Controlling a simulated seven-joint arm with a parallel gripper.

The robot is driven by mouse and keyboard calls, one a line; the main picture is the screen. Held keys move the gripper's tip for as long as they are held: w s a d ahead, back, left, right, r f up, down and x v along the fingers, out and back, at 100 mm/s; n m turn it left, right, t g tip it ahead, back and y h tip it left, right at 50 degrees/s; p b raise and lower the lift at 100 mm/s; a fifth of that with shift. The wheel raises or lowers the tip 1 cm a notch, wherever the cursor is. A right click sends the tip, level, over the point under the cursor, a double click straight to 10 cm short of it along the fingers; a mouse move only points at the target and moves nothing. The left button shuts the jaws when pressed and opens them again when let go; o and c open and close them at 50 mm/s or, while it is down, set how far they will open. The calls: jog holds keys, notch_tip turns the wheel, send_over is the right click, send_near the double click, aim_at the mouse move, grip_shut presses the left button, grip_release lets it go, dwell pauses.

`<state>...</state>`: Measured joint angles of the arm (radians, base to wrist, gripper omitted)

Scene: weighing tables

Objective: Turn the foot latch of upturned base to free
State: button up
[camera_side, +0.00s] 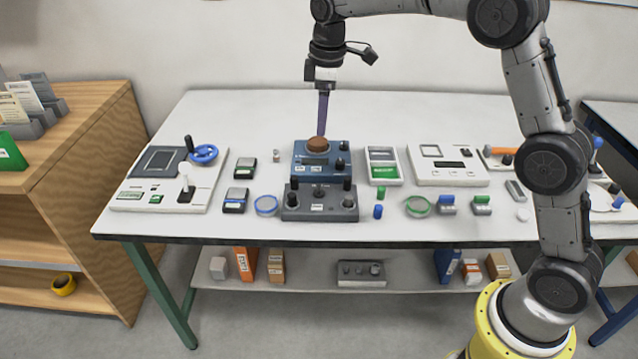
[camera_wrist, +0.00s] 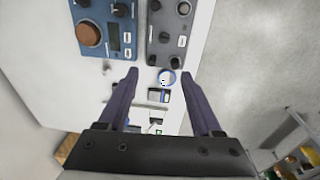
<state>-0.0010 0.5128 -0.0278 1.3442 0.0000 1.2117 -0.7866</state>
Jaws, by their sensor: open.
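I take the dark grey box (camera_side: 318,216) at the front middle of the table to be the upturned base. It has several black knob-like feet on top and a white label on its front. It also shows at the top of the wrist view (camera_wrist: 172,48). I cannot tell which part is the foot latch or how it is turned. My gripper (camera_side: 321,132) points down, and its purple fingers overlap the brown disc of the blue unit in the side view. In the wrist view my gripper (camera_wrist: 160,76) is open, with nothing visible held between the fingers.
The blue unit (camera_side: 300,168) with its brown disc (camera_side: 317,144) stands just behind the grey box. A blue ring (camera_side: 266,205) and a small dark device (camera_side: 235,201) lie to the left. Green (camera_side: 381,192) and blue (camera_side: 378,211) cylinders stand to the right. The table's back is clear.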

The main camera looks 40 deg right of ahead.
jog(key=g, duration=0.1)
send_near(319, 188)
notch_tip(319, 188, down, 9)
jog(key=shift+w+r, duration=0.1)
jog(key=shift+r, duration=0.1)
grip_shut()
dwell(0.5)
